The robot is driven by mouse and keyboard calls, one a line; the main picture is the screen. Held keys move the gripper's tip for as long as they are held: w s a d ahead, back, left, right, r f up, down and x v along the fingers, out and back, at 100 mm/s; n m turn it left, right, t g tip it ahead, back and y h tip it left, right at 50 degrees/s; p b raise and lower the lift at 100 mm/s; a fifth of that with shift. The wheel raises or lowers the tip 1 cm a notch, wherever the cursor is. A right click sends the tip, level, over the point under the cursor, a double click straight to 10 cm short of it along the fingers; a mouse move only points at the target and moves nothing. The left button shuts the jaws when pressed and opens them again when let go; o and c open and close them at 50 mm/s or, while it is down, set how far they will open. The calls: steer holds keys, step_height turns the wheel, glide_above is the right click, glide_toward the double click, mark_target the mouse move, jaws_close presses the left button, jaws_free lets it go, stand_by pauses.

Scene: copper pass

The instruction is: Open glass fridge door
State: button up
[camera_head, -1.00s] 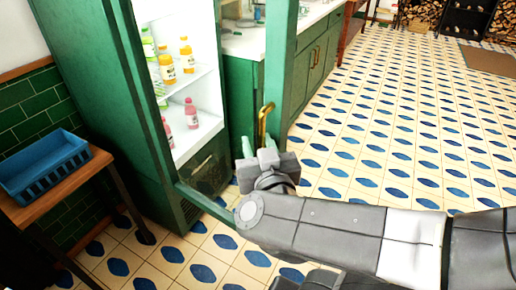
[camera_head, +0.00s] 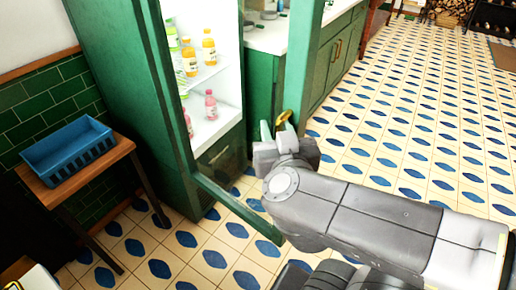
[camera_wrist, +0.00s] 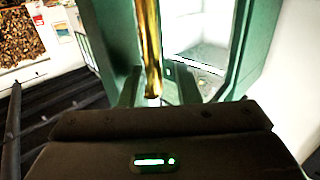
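The glass fridge door stands partly open, swung out from the green fridge (camera_head: 125,70). Its green frame (camera_head: 304,70) rises behind my gripper, and its bottom rail (camera_head: 235,205) juts over the floor. The brass door handle (camera_head: 286,116) shows just above my gripper (camera_head: 279,132), its lower part hidden. In the wrist view the handle (camera_wrist: 150,45) runs down between the two fingers of my gripper (camera_wrist: 153,92) and fills most of the gap, so the gripper looks shut on it. The lit shelves inside hold several bottles (camera_head: 209,55).
A blue crate (camera_head: 70,160) sits on a small wooden table (camera_head: 120,150) at the left, beside the fridge. A green counter (camera_head: 335,50) stands behind the door. The tiled floor (camera_head: 420,130) at the right is open. Stacked firewood (camera_head: 445,12) lies far back.

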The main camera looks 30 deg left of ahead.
steer(key=s+d+b, duration=0.1)
steer(key=s+b, duration=0.1)
steer(key=s, duration=1.3)
steer(key=shift+s+d+r, duration=0.15)
steer(key=shift+d, duration=0.15)
stand_by(0.5)
steer(key=shift+r+p, duration=0.15)
steer(key=shift+p, duration=0.15)
steer(key=shift+f, duration=0.2)
stand_by(0.5)
